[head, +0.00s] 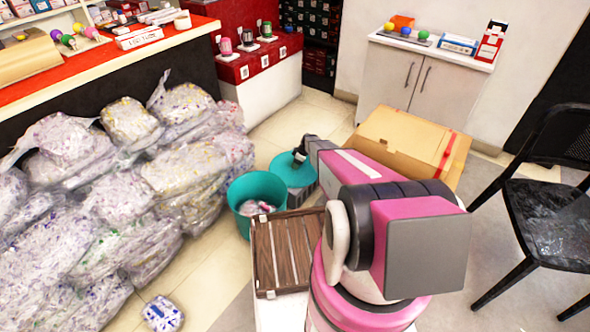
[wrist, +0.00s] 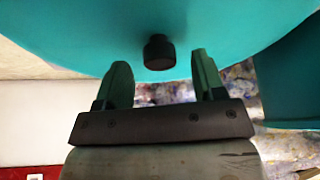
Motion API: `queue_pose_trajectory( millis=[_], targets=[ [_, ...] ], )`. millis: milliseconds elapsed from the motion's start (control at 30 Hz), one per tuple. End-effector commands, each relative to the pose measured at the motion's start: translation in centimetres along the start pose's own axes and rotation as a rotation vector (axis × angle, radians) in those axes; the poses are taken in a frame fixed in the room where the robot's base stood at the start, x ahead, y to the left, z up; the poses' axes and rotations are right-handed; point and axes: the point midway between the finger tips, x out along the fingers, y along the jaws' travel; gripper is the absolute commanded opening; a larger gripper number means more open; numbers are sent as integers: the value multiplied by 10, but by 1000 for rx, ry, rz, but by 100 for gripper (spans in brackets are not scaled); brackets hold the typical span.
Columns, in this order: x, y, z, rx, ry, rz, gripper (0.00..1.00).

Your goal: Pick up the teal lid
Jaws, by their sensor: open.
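The teal lid (head: 283,170) is a round disc beside the teal bin (head: 244,203) in the head view, and my arm partly hides it. In the wrist view the lid (wrist: 100,35) fills the top, with a dark knob (wrist: 159,52) on its face. My gripper (wrist: 158,80) is open, its two fingers on either side of the knob and apart from it. In the head view my gripper (head: 300,154) is small and dark over the lid. What the lid rests on is mostly hidden; a grey thing shows under its edge.
The open teal bin holds some crumpled pale stuff. A brown slatted crate (head: 290,250) stands in front of it. Clear bags of shreds (head: 120,190) pile up on the left. A cardboard box (head: 405,140) lies behind my arm, and a black chair (head: 550,200) stands at the right.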

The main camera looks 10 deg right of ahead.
Motion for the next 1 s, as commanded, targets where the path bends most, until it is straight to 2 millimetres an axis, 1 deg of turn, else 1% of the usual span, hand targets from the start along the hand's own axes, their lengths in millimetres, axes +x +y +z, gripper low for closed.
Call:
queue_pose_trajectory(
  millis=[33, 100, 333, 367, 400, 467, 500, 533, 833, 1000],
  targets=[
    [8, 1, 0, 0, 0, -1, 63],
    [14, 0, 0, 1, 0, -1, 63],
    [14, 0, 0, 1, 0, -1, 63],
    [14, 0, 0, 1, 0, -1, 53],
    [14, 0, 0, 1, 0, -1, 40],
    [14, 0, 0, 1, 0, -1, 21],
    [14, 0, 0, 1, 0, -1, 8],
    [14, 0, 0, 1, 0, -1, 6],
    [13, 0, -1, 0, 0, 0, 6],
    [2, -1, -5, 0, 1, 1, 6]
  ],
)
